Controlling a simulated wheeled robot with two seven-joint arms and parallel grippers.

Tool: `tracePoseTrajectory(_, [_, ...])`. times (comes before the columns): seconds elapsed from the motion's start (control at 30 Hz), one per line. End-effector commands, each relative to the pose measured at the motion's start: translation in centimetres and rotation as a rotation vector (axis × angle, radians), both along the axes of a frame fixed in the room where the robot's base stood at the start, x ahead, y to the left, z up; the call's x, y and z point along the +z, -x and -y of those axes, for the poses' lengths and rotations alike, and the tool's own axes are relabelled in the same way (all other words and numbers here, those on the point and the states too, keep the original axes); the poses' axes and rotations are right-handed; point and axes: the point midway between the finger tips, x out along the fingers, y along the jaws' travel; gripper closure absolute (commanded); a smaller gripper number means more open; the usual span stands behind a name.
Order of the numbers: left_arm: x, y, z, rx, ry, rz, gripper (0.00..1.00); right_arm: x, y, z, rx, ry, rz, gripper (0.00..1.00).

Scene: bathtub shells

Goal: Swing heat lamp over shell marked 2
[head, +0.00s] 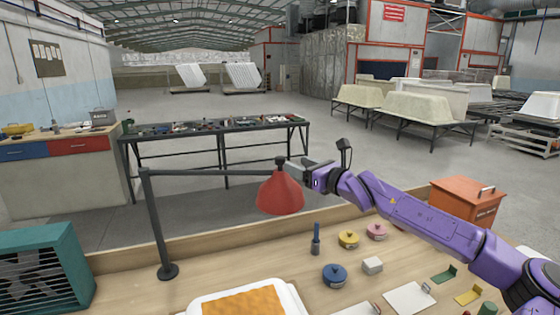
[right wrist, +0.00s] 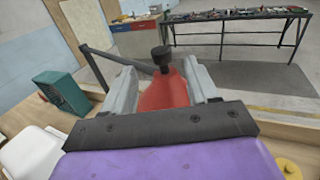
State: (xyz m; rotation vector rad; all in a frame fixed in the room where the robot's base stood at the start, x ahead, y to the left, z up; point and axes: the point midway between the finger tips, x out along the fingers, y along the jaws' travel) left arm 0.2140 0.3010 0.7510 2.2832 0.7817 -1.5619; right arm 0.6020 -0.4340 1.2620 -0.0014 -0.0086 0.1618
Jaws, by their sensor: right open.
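The heat lamp has a red cone shade (head: 280,192) hung from a dark arm (head: 210,172) on an upright post (head: 158,225). A dark knob (right wrist: 161,56) tops the shade. My right gripper (head: 290,167) is at the knob. In the right wrist view its two grey fingers stand apart, with the knob and red shade (right wrist: 163,95) between them; whether they touch is unclear. A white shell-like tray (head: 190,308) with an orange sheet on it is at the bottom edge, in front of the lamp. No number 2 is readable. My left gripper is out of view.
A teal fan box (head: 45,268) stands at the left of the wooden bench. Blue (head: 335,276), yellow (head: 348,239) and pink (head: 377,231) round pots and a white block (head: 372,265) lie right of the lamp. An orange box (head: 467,203) is at the bench's far right.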

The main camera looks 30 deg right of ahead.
Motion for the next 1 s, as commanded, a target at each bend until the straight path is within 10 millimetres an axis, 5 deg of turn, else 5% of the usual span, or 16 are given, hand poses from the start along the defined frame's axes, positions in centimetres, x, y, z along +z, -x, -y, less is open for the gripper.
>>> tracePoseTrajectory(0.13, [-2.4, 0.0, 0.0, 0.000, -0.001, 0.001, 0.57, -1.0, -2.6, -0.4, -0.001, 0.012, -0.007, 0.41])
tracePoseTrajectory(0.4, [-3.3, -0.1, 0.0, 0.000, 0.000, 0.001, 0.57, -0.3, -6.8, -0.9, -0.004, 0.003, -0.005, 0.41])
tracePoseTrajectory(0.77, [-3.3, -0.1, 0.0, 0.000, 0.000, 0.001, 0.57, 0.0, -7.7, -1.0, -0.004, -0.002, -0.001, 0.41])
tracePoseTrajectory(0.8, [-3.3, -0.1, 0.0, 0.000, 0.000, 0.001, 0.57, 0.0, -7.7, -1.0, -0.004, -0.002, -0.001, 0.44])
tracePoseTrajectory(0.97, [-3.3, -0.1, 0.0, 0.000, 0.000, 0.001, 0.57, 0.0, -7.7, -1.0, -0.005, -0.002, -0.001, 0.96])
tracePoseTrajectory(1.0, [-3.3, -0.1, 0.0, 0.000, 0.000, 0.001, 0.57, 0.0, -7.7, -1.0, -0.005, -0.002, -0.001, 1.00])
